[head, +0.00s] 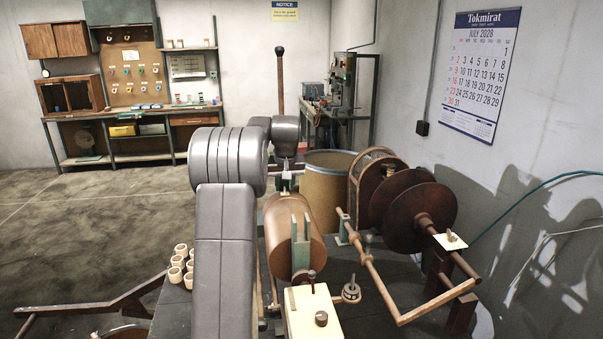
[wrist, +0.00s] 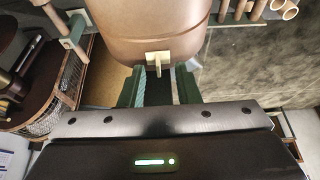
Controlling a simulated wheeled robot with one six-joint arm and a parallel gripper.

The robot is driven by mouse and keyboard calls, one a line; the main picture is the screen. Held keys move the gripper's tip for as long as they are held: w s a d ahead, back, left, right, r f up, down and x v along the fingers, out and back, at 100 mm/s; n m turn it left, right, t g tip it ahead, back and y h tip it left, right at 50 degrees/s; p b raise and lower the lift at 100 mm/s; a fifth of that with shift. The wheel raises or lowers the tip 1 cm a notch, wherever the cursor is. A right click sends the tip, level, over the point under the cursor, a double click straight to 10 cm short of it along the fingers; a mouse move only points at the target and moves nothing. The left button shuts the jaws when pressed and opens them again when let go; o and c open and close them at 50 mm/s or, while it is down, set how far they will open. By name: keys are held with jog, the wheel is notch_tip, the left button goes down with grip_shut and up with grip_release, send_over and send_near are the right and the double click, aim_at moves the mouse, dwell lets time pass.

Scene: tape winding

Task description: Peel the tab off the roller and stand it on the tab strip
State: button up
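The copper-brown roller (head: 286,235) lies in the middle of the head view. It fills the upper part of the wrist view (wrist: 150,28). A small cream tab (wrist: 158,58) with a raised grip sits on the roller's near edge in the wrist view. My gripper (wrist: 160,73) is open, with its two green fingers apart, one on each side of the tab's lower part. I see no clear contact. In the head view my gripper (head: 286,187) is small, above the roller's far end. I cannot tell which part is the tab strip.
A cream block (head: 315,315) with dark knobs stands in front of the roller. A cream plate with a peg (head: 450,241) is at the right, by dark discs (head: 415,212). A tan drum (head: 328,185) stands behind.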

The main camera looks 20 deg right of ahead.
jog(key=shift+w+d+f, duration=0.1)
jog(key=shift+w+f, duration=0.05)
jog(key=shift+f, duration=0.35)
grip_shut()
jog(key=shift+r, duration=0.25)
notch_tip(320, 180, up, 5)
jog(key=p, duration=0.5)
jog(key=shift+f, duration=0.1)
jog(key=shift+f, duration=0.1)
dwell(0.3)
